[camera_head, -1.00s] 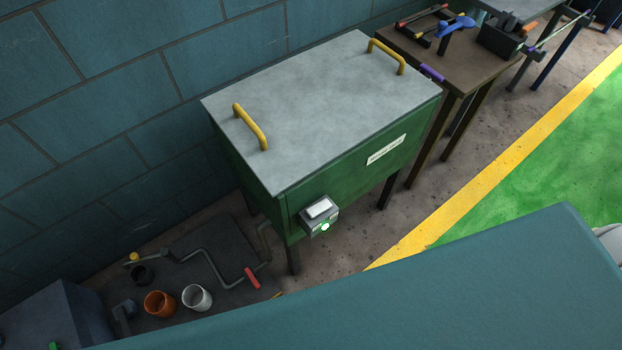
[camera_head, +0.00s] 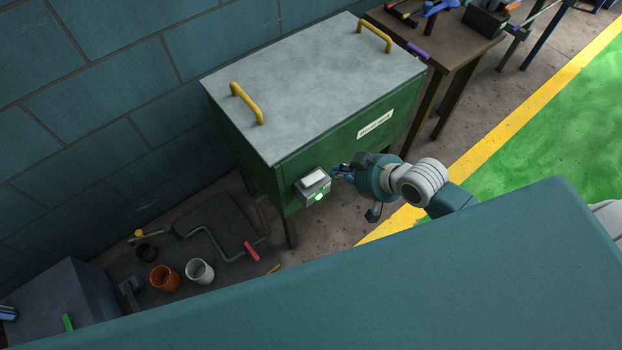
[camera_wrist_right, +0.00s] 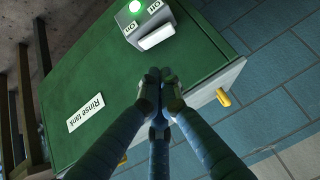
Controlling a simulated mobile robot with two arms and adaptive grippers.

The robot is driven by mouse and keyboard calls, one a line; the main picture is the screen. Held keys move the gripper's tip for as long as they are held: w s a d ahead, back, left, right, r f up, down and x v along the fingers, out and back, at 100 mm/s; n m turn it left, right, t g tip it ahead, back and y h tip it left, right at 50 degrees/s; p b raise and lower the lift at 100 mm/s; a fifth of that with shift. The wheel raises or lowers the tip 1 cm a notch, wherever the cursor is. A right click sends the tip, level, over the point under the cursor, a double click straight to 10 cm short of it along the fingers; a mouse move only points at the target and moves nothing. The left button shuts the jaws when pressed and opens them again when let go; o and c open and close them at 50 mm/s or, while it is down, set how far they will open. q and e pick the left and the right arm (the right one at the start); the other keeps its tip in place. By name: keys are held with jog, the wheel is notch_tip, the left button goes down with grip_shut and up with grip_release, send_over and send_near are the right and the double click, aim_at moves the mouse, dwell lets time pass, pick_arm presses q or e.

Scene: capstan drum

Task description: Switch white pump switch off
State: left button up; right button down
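The white pump switch (camera_head: 315,178) is a white rocker on a small grey box at the front corner of the green tank (camera_head: 340,148). A green lamp (camera_head: 319,197) on the box is lit. The wrist view shows the rocker (camera_wrist_right: 157,36), the glowing lamp (camera_wrist_right: 136,7) and ON and OFF labels. Which side is pressed is unclear. My right gripper (camera_head: 342,171) is just right of the box; its fingers (camera_wrist_right: 161,78) are together and empty, apparently short of the rocker. A blue piece at the left edge (camera_head: 8,313) may be my left gripper; its state is unclear.
The tank has a grey lid (camera_head: 310,75) with two yellow handles. A wooden table (camera_head: 450,45) with tools stands behind at right. An orange cup (camera_head: 164,278), a white cup (camera_head: 199,271) and a crank with a red grip lie low at left.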

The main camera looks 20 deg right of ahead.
jog(key=shift+n+y, duration=0.3)
jog(key=shift+y, duration=0.1)
jog(key=r, duration=0.1)
jog(key=a+r, duration=0.2)
jog(key=shift+s+r, duration=0.25)
jog(key=shift+s, duration=0.15)
send_over(313, 179)
jog(key=f, duration=0.7)
jog(key=shift+s+a, duration=0.35)
jog(key=f, duration=0.2)
jog(key=shift+s+a+f, duration=0.15)
jog(key=shift+s+f, duration=0.05)
jog(key=shift+f, duration=0.2)
jog(key=shift+a+f, duration=0.1)
jog(key=shift+f, duration=0.5)
